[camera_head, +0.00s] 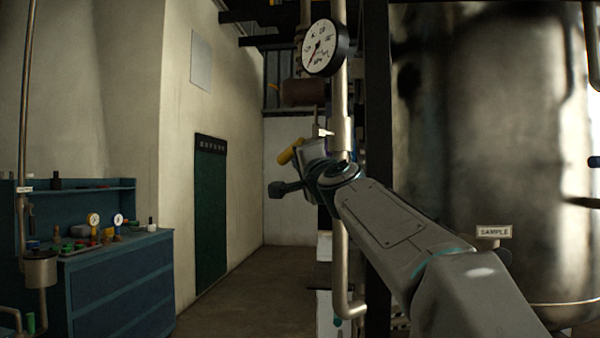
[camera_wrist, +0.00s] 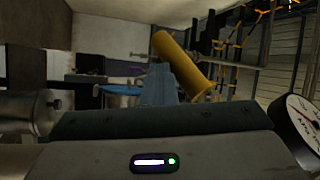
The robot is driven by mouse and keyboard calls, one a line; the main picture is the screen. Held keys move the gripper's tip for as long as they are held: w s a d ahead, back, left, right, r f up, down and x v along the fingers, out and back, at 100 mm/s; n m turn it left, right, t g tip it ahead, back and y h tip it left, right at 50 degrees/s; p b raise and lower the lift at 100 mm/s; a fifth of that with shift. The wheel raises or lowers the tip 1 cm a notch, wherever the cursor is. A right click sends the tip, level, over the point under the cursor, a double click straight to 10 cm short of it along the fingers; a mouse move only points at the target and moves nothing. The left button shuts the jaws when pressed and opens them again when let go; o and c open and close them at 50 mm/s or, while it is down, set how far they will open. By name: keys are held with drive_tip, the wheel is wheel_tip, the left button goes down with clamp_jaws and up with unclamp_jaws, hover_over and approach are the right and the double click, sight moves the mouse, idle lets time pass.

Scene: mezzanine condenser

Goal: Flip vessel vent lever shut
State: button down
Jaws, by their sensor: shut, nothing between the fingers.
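The vent lever has a yellow cylindrical handle (camera_head: 290,152), seen beside the vertical pipe in the head view, tilted with its left end lower. In the wrist view the yellow handle (camera_wrist: 184,62) slants from upper left to lower right, close to my fingertips. My gripper (camera_wrist: 163,75) is shut and empty, its blue-grey fingers pointing toward the handle and overlapping it in the picture. I cannot tell whether they touch. In the head view my wrist is just below the handle and hides the fingertips. The lever's pivot is not clearly visible.
A vertical pipe (camera_head: 341,262) with a round pressure gauge (camera_head: 320,47) rises close to my wrist. A large metal vessel (camera_head: 480,130) stands right, with a SAMPLE tag (camera_head: 494,232). A blue workbench (camera_head: 120,285) stands left. The floor (camera_head: 250,295) between is clear.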

drive_tip(key=shift+w+a+r, duration=0.1)
drive_tip(key=shift+a+r, duration=0.1)
drive_tip(key=shift+w, duration=0.1)
drive_tip(key=shift+w+a+r+p, duration=0.2)
drive_tip(key=shift+w+r+p, duration=0.1)
drive_tip(key=shift+r, duration=0.25)
drive_tip(key=shift+w+a+r+p, duration=0.2)
drive_tip(key=shift+w+r+p, duration=0.1)
drive_tip(key=shift+r, duration=0.25)
drive_tip(key=shift+f, duration=0.15)
